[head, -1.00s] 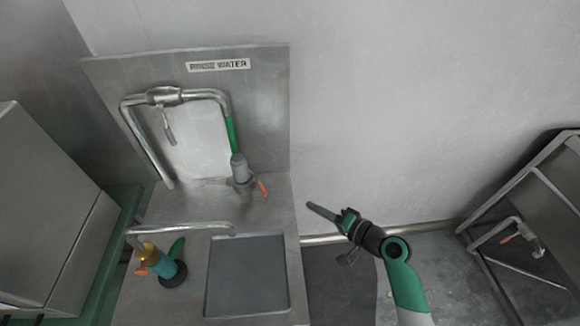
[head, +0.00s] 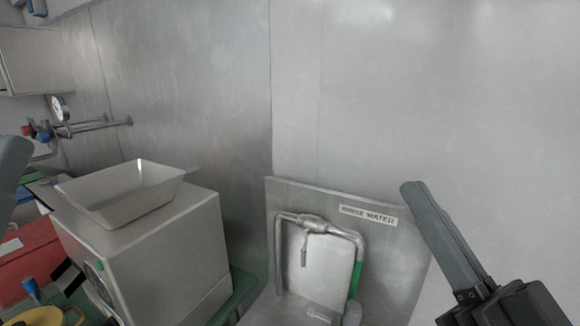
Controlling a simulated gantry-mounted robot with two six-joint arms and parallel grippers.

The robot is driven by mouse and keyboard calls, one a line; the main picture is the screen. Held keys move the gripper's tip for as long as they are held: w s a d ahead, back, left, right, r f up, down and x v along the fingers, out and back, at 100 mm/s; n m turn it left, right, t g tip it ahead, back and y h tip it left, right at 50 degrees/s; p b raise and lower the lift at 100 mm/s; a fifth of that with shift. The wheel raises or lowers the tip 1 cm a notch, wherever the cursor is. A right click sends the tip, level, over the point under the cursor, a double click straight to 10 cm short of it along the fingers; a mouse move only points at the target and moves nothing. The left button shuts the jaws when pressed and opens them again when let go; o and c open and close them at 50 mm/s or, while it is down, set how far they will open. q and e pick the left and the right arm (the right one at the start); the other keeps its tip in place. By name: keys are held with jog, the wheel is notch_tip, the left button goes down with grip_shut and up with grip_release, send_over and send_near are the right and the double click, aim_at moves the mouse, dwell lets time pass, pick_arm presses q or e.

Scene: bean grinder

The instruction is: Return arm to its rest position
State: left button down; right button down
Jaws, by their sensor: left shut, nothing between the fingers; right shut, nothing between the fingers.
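My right gripper (head: 412,188) is at the lower right of the head view, pointing up and to the left. Its long dark grey fingers are shut together with nothing between them. It is raised in front of the pale wall, to the right of the rinse water station, and touches nothing that I can see. My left gripper (head: 12,175) shows only as a grey, rounded piece at the left edge. Most of it is cut off by the frame, and it holds nothing visible.
The rinse water station (head: 392,240) with its bent pipe (head: 350,236) stands at the lower middle. A metal machine with an open hopper (head: 125,190) is at the left. Red and yellow items crowd the lower left corner. The wall area above is clear.

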jog(key=s+d+r+t+h, duration=0.5)
jog(key=s+r+h, duration=0.1)
jog(key=s+r, duration=0.15)
notch_tip(320, 180, up, 37)
jog(key=p, duration=3.8)
jog(key=shift+g, duration=0.4)
jog(key=shift+w, duration=0.1)
